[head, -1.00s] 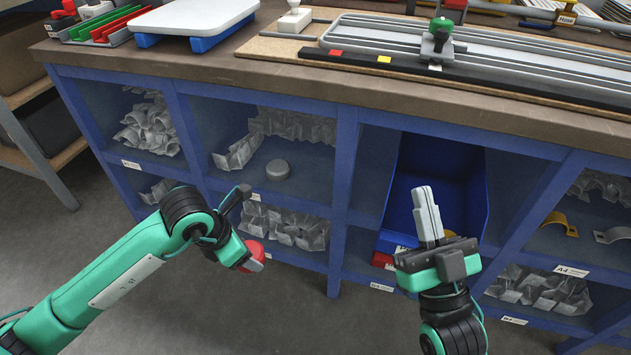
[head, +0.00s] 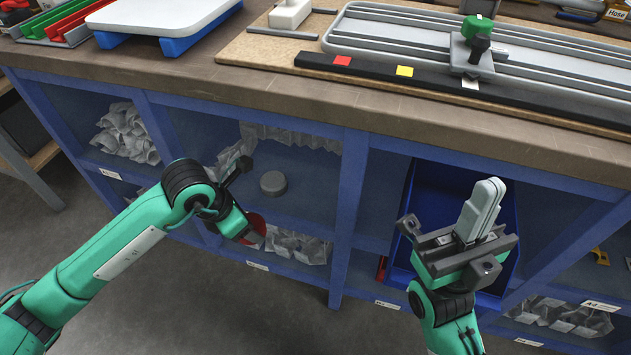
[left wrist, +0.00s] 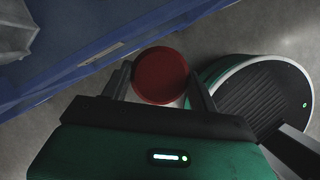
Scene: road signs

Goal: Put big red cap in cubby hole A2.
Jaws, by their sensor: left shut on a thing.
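My left gripper (head: 246,222) is shut on the big red cap (head: 257,231), holding it in front of the blue cubby rack. In the left wrist view the round dark-red cap (left wrist: 160,75) sits between the two fingers. In the head view the arm hides part of it. Behind and above it is the upper cubby second from the left (head: 310,190), with a grey round cap (head: 273,183) and clear bags inside. Its label cannot be read; by its place beside A4's row it looks like A2.
The wooden bench top (head: 220,75) overhangs the cubbies, with a metal fixture and a white-and-blue tray (head: 160,20) on it. Blue dividers (head: 348,200) separate the cubbies. A blue bin (head: 440,190) fills the third one. The A4 label (head: 602,306) is at right.

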